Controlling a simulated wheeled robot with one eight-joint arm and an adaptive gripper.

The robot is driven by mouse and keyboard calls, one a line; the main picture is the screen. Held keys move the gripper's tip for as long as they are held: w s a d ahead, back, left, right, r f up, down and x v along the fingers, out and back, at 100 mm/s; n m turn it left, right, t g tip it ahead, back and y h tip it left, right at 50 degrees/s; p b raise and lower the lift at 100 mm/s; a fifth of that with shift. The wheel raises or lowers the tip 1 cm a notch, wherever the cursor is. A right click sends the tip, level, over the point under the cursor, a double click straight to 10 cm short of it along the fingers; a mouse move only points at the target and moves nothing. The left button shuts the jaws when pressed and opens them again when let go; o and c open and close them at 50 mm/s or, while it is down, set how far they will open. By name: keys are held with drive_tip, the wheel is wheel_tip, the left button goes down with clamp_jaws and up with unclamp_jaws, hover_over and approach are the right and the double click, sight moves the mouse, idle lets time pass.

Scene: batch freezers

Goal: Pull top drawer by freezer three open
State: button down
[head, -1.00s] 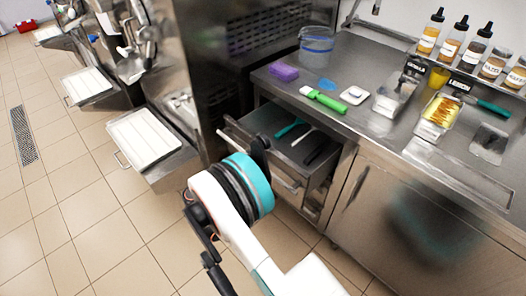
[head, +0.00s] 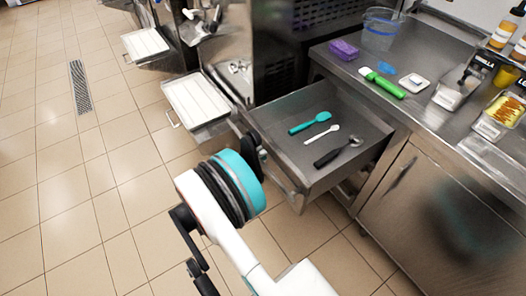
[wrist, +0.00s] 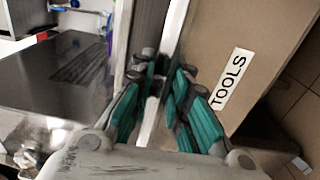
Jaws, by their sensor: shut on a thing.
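The top drawer (head: 275,130) is a steel drawer under the counter, pulled well out in the head view. In it lie a teal spatula (head: 309,123), a small white spoon (head: 322,131) and a black-handled scoop (head: 338,152). My gripper (head: 258,150) is at the drawer's front, mostly hidden behind my wrist in the head view. In the wrist view, its teal-padded fingers (wrist: 165,92) are closed around the pale handle bar (wrist: 177,22). A "TOOLS" label (wrist: 230,80) is on the drawer front beside the fingers.
The counter (head: 410,120) above holds a purple sponge (head: 344,50), a clear tub (head: 380,30) and a green-handled tool (head: 386,86). A freezer with a white tray (head: 197,98) stands left of the drawer.

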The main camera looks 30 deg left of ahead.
drive_tip(key=shift+s+a, duration=0.1)
idle(0.3)
drive_tip(key=c, duration=1.5)
unclamp_jaws()
drive_tip(key=v, duration=1.2)
drive_tip(key=shift+f, duration=0.1)
